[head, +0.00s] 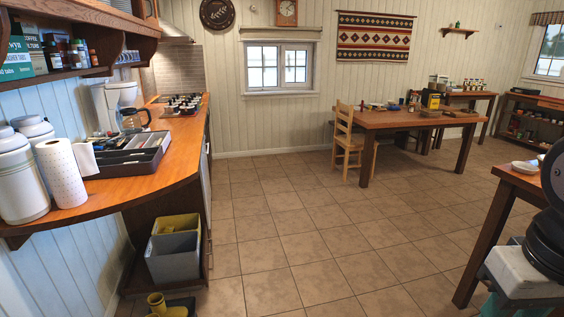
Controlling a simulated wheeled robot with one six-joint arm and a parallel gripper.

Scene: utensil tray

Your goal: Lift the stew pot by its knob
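I cannot make out a stew pot or its knob for certain in the head view. Several small dark and light items (182,103) sit at the far end of the left counter, too small to tell apart. My gripper is not in view. Black and white parts at the lower right edge look like my arm, but no fingertips show there.
The wooden counter (178,143) on the left holds a utensil tray (152,158), a paper towel roll (62,174), white canisters and a coffee maker (133,117). A grey bin (172,266) stands below. A chair (346,140) and table (400,119) stand beyond open tiled floor (300,220).

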